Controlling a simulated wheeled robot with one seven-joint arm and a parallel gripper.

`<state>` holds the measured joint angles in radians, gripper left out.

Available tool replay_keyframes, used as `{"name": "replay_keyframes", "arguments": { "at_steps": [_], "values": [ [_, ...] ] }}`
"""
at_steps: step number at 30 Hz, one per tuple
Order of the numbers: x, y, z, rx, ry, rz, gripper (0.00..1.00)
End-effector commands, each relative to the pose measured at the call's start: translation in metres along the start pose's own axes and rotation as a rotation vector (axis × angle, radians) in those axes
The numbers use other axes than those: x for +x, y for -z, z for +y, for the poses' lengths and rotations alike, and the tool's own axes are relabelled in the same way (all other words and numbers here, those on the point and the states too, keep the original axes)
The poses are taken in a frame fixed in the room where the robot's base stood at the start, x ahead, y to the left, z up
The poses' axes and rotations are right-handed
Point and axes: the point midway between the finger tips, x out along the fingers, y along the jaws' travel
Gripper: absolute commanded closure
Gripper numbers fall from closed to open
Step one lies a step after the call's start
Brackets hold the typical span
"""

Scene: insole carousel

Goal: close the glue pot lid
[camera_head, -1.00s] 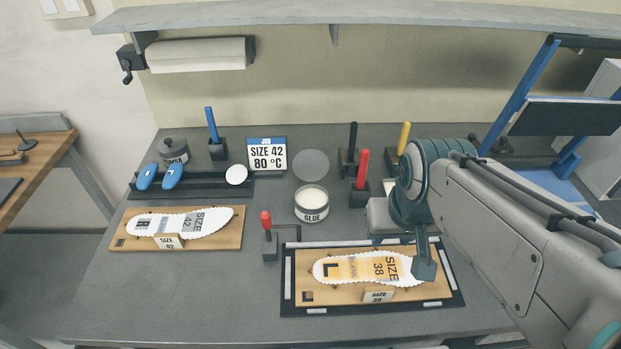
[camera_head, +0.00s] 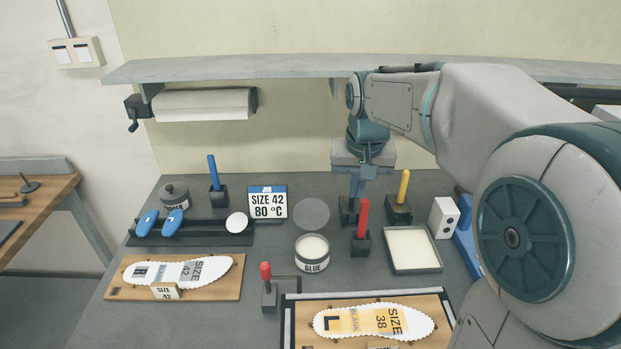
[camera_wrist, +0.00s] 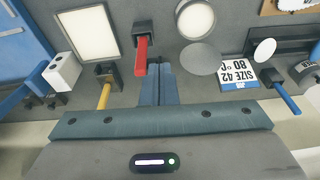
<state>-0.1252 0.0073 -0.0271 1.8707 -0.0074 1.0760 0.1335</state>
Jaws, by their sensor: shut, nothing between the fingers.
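The glue pot (camera_head: 312,254) is a round pot labelled GLUE, with its pale contents showing. Its grey round lid (camera_head: 311,214) is swung up and back behind it, so the pot is open. In the wrist view the pot (camera_wrist: 195,18) is at the top and the lid (camera_wrist: 200,59) shows beside its rim. My gripper (camera_head: 356,186) is at the back of the bench, to the right of the lid and apart from it. Its fingers (camera_wrist: 157,84) are together and empty in the wrist view.
A red-handled tool (camera_head: 363,218) stands in a holder right of the pot, with a yellow one (camera_head: 403,187) farther right. A pale tray (camera_head: 411,249) is right of the pot. The job sign (camera_head: 267,202) is left of the lid. A shelf (camera_head: 230,70) runs above.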

Motion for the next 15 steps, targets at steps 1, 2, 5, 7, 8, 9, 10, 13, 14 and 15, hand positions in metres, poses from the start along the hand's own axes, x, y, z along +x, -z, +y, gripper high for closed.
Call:
{"name": "replay_keyframes", "arguments": {
  "at_steps": [1, 2, 5, 7, 8, 9, 10, 13, 14, 15],
  "values": [
    [0.005, 0.020, -0.008, -0.001, -0.002, -0.010, 1.00],
    [0.007, 0.030, -0.012, 0.000, -0.003, -0.013, 1.00],
    [0.017, 0.063, -0.026, 0.005, -0.007, -0.026, 1.00],
    [0.026, 0.084, -0.037, 0.009, -0.011, -0.035, 1.00],
    [0.030, 0.093, -0.042, 0.011, -0.013, -0.039, 1.00],
    [0.035, 0.104, -0.048, 0.011, -0.016, -0.044, 1.00],
    [0.040, 0.112, -0.053, 0.012, -0.018, -0.046, 1.00],
    [0.053, 0.133, -0.066, 0.017, -0.025, -0.055, 1.00],
    [0.057, 0.138, -0.070, 0.017, -0.026, -0.057, 1.00],
    [0.061, 0.144, -0.074, 0.018, -0.029, -0.060, 1.00]
  ]
}}
